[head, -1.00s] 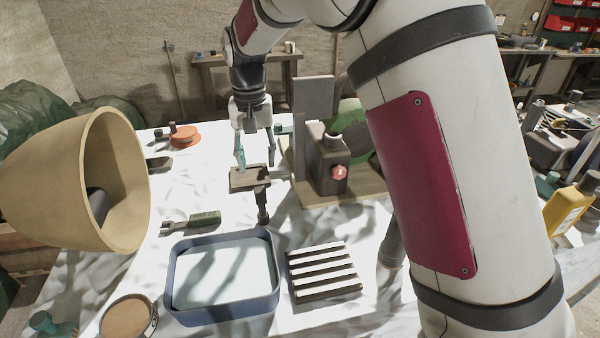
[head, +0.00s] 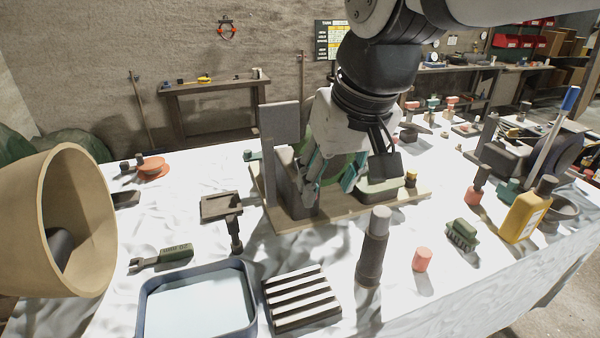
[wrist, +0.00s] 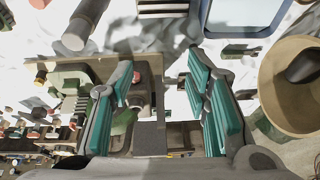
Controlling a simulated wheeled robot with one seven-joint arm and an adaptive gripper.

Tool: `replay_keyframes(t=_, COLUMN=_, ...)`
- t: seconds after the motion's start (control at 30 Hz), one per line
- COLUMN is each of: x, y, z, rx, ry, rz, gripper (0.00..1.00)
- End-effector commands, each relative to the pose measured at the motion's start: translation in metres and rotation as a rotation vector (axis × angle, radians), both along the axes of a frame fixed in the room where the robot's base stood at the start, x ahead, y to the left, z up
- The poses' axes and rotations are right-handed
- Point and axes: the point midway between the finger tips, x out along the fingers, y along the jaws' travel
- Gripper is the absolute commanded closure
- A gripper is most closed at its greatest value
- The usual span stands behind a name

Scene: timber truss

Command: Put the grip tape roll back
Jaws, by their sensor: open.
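My gripper (head: 332,180) is open, its teal-padded fingers apart, in front of the machine (head: 290,185) on the wooden board (head: 335,212). In the wrist view my gripper (wrist: 163,75) shows wide apart with nothing held between its fingers. An orange, spool-like round thing (head: 152,168) lies at the back left of the table, far from my gripper. It may be the grip tape roll, but I cannot tell for sure. Part of the machine and its green wheel is hidden behind my gripper.
A blue-rimmed tray (head: 150,313), a slatted block (head: 302,300) and a tan bowl-like shell (head: 90,220) stand at the front left. A dark upright cylinder (head: 371,258) stands in front of the board. A yellow bottle (head: 525,213) is at the right.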

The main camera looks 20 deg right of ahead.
Motion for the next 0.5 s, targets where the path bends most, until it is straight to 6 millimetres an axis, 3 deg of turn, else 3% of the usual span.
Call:
replay_keyframes(t=0.03, x=-0.018, y=-0.006, z=-0.001, rx=-0.008, ry=-0.028, rz=-0.001, gripper=0.57)
replay_keyframes(t=0.2, x=-0.059, y=-0.016, z=-0.012, rx=-0.040, ry=-0.088, rz=0.009, gripper=0.57)
replay_keyframes(t=0.33, x=-0.074, y=-0.020, z=-0.019, rx=-0.053, ry=-0.111, rz=0.013, gripper=0.57)
replay_keyframes(t=0.5, x=-0.079, y=-0.021, z=-0.022, rx=-0.059, ry=-0.119, rz=0.015, gripper=0.57)
